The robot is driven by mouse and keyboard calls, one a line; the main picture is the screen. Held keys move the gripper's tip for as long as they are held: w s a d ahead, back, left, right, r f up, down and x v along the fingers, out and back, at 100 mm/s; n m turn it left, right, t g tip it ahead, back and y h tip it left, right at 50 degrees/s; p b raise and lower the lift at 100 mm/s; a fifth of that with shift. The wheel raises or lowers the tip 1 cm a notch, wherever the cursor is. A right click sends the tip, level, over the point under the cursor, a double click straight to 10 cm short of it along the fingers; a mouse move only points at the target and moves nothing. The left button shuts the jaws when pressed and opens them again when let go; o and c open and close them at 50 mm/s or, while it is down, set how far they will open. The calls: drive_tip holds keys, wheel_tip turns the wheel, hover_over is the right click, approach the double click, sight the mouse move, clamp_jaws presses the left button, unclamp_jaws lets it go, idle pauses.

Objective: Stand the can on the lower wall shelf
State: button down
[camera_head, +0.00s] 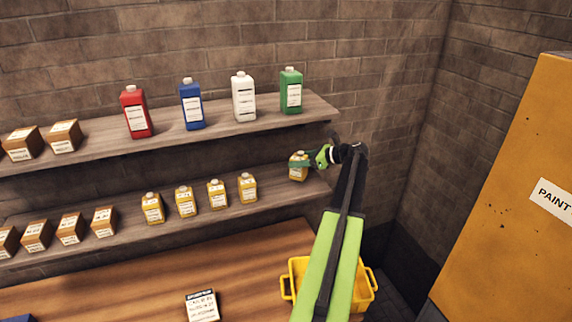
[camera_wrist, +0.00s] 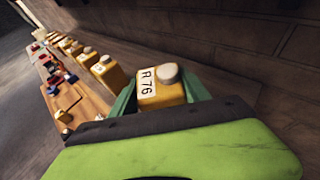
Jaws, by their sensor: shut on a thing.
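The can is yellow with a white label and a grey cap; it shows in the head view (camera_head: 298,167) at the right end of the lower wall shelf (camera_head: 275,196). In the wrist view the can (camera_wrist: 163,90) is upright, with "R 76" on its label. My gripper (camera_head: 311,161) is shut on it, with a green finger on each side in the wrist view (camera_wrist: 160,98). The can is at about the height of the shelf board; I cannot tell whether its base touches the board. Its lower part is hidden in the wrist view.
Several similar yellow cans (camera_head: 248,187) and brown boxes (camera_head: 104,221) stand to the left on the lower shelf. The upper shelf (camera_head: 225,128) holds bottles above. A yellow crate (camera_head: 300,268) is below my arm. An orange cabinet (camera_head: 510,190) stands right.

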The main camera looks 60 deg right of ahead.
sight(292, 156)
drive_tip(key=w, duration=0.5)
drive_tip(key=shift+a, duration=0.4)
wheel_tip(292, 156, down, 4)
drive_tip(key=b, duration=0.3)
drive_tip(key=shift+r+b, duration=0.15)
drive_tip(key=shift+b, duration=0.25)
drive_tip(key=shift+s+f+b, duration=0.1)
drive_tip(key=shift+f+b, duration=0.4)
drive_tip(key=c, duration=0.5)
unclamp_jaws()
